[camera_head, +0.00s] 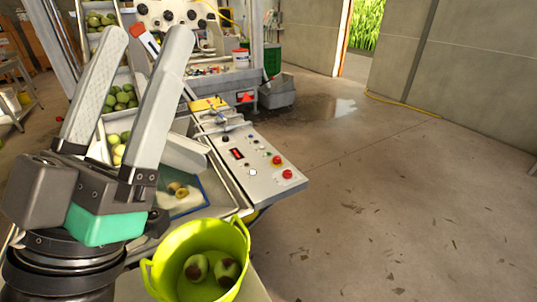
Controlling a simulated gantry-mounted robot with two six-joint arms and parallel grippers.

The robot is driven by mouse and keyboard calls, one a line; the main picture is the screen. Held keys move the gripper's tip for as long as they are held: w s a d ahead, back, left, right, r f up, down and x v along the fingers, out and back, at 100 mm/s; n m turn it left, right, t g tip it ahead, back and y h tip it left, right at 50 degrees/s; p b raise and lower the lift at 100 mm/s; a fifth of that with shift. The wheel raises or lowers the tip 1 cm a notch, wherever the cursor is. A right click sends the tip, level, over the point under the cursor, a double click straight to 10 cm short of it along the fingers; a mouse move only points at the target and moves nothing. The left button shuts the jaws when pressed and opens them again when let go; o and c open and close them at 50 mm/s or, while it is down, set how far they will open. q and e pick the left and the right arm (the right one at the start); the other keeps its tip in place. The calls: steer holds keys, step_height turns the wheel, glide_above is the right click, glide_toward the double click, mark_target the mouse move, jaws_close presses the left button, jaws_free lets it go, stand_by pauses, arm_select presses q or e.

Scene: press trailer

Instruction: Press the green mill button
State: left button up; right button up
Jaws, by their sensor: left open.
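The control panel (262,182) is a grey sloping box near the middle of the view. It carries a small dark display with red digits (237,153), two red knobs (287,174) at its right end and several smaller buttons. A tiny greenish button (268,154) seems to sit beside the upper red knob, but it is too small to be sure. My left gripper (148,40) is large in the left foreground, fingers pointing up, open with nothing between them. In the picture it is left of the panel and apart from it. My right gripper is out of view.
A lime-green tub (247,247) with two apples stands just below the panel. Troughs of green apples (122,98) lie behind my left gripper. A yellow-topped part (208,103) sits at the panel's far end. The concrete floor (400,200) on the right is open.

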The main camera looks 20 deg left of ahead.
arm_select(q)
jaws_close()
stand_by(1.4)
